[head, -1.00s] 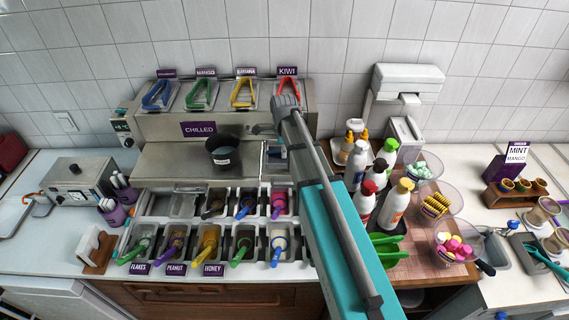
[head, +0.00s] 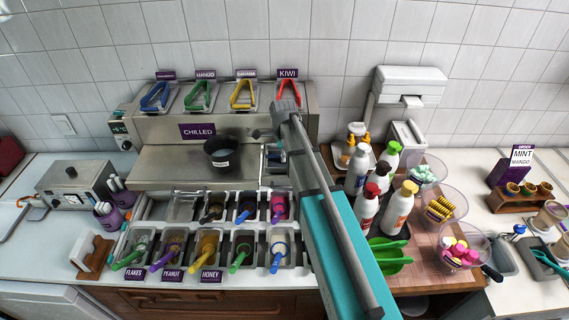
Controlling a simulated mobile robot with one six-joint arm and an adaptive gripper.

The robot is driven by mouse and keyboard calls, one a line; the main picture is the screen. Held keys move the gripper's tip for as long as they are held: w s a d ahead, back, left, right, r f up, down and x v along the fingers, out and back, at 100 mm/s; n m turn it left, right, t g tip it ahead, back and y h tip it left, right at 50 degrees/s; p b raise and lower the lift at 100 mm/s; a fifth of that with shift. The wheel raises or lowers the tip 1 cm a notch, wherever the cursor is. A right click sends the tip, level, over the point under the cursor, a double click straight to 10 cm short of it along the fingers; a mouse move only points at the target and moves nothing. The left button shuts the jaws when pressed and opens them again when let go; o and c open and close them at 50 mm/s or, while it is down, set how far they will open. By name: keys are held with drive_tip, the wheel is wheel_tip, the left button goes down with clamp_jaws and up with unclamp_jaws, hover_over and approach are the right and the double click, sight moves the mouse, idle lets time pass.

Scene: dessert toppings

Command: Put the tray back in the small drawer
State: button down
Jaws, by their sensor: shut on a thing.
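My gripper (head: 263,134) is at the right part of the steel chilled case, partly hidden by my own arm. Its fingertips are hard to make out. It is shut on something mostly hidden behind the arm. Just below it a small grey, metal-edged piece (head: 277,157) shows, which looks like the tray. I cannot tell whether it is held clear or sits in an opening. The small drawer cannot be made out and may be behind my arm.
Several topping pans with coloured scoops (head: 206,245) lie in front. Bottles (head: 367,205) and bowls (head: 460,248) crowd the right. Tongs (head: 243,95) lie on the case top.

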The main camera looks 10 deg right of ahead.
drive_tip(key=shift+f+b, duration=1.05)
drive_tip(key=shift+f, duration=0.3)
drive_tip(key=shift+f, duration=0.15)
drive_tip(key=c, duration=0.7)
unclamp_jaws()
drive_tip(key=shift+o, duration=0.2)
drive_tip(key=shift+r, duration=0.2)
wheel_tip(320, 180, up, 12)
drive_tip(key=p, duration=1.2)
drive_tip(key=shift+s, duration=0.15)
